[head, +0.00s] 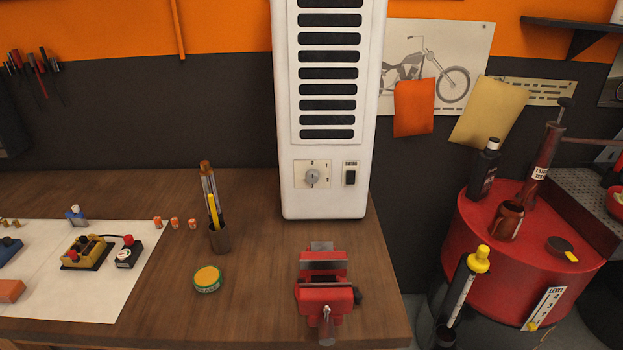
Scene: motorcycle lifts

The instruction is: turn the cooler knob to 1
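The white cooler (283,100) stands upright at the back of the wooden workbench, with several dark vent slots on its front. The cooler knob (312,176) is a small round grey knob on a pale square plate low on the front. Marks surround the knob, but they are too small to read, and I cannot tell which one it points to. A black rocker switch (350,177) sits on its own plate to the right of the knob. Neither of my grippers is in view.
A red vise (324,285) stands on the bench in front of the cooler. A pen cup (219,238) and a round green-and-yellow tin (208,279) are to its left. A white mat (95,298) holds small parts. A red drum (480,240) stands right of the bench.

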